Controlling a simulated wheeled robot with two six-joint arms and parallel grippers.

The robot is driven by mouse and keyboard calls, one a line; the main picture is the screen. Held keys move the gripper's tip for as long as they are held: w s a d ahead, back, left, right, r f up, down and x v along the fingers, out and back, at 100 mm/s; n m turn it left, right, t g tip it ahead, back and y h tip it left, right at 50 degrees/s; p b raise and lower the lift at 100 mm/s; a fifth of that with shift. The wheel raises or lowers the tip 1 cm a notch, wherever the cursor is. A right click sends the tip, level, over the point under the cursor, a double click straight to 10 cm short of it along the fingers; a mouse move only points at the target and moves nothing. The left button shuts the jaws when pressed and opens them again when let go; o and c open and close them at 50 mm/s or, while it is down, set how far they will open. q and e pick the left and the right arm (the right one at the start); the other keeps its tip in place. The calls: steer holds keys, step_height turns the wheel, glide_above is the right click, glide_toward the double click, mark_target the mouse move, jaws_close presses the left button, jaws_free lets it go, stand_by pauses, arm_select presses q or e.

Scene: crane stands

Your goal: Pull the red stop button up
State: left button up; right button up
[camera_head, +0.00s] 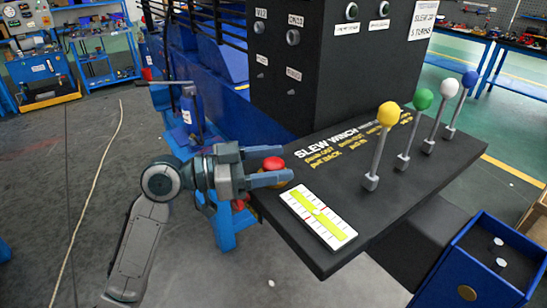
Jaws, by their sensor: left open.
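The red stop button (273,164) has a round red top and sits at the left edge of the black console. A bit of a yellowish base shows below it. My left gripper (275,173) comes in from the left, with its two fingers pointing right. It is open, and the fingers are around or just beside the button. The red top shows between them. Whether either finger touches the button cannot be told. My right gripper is not in view.
The black console (420,185) carries levers with yellow (388,113), green (423,99), white and blue knobs. A white-and-yellow gauge (318,214) lies near its front edge. A dark upright panel stands behind. A blue box (455,278) is at lower right. Grey floor is open at left.

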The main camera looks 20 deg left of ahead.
arm_select(q)
steer(key=shift+d, duration=0.15)
jaws_close()
steer(key=shift+r, duration=1)
jaws_free()
steer(key=shift+f, duration=0.1)
